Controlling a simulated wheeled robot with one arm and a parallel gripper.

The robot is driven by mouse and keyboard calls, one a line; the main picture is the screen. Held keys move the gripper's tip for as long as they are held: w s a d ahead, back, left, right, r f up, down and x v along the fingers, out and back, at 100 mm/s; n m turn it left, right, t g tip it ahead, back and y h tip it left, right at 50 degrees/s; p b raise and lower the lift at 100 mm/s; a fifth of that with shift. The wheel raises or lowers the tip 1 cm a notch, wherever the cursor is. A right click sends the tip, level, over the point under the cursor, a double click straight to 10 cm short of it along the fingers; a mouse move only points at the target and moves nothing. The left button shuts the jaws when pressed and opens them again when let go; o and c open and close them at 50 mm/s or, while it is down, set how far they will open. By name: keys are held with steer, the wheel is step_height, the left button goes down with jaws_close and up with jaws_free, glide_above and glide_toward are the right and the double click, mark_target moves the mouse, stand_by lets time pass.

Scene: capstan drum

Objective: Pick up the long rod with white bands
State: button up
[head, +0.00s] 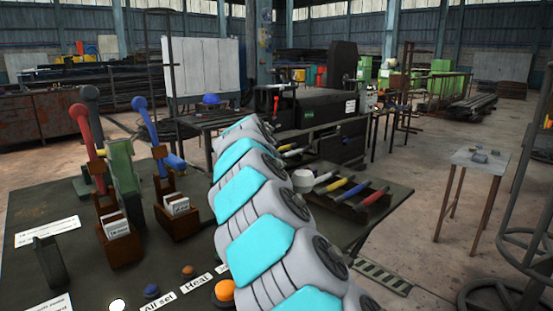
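Several rods with coloured ends lie in a dark rack (345,207) on the bench, right of my arm. I see a pale rod (325,177), a yellow rod (338,185), a blue rod (353,194) and a red rod (376,196). More pale rod ends (292,152) show farther back, close beside my arm. White bands are too small to make out, so I cannot tell which rod has them. My arm crosses the middle of the view and hides part of the rack. My gripper is not visible beyond the arm.
Upright levers with red (80,122) and blue (145,118) handles stand at the left of the dark bench (60,200). Labelled brown boxes (120,245) and an orange button (225,290) are near my arm. A small table (480,160) stands right, with open floor between.

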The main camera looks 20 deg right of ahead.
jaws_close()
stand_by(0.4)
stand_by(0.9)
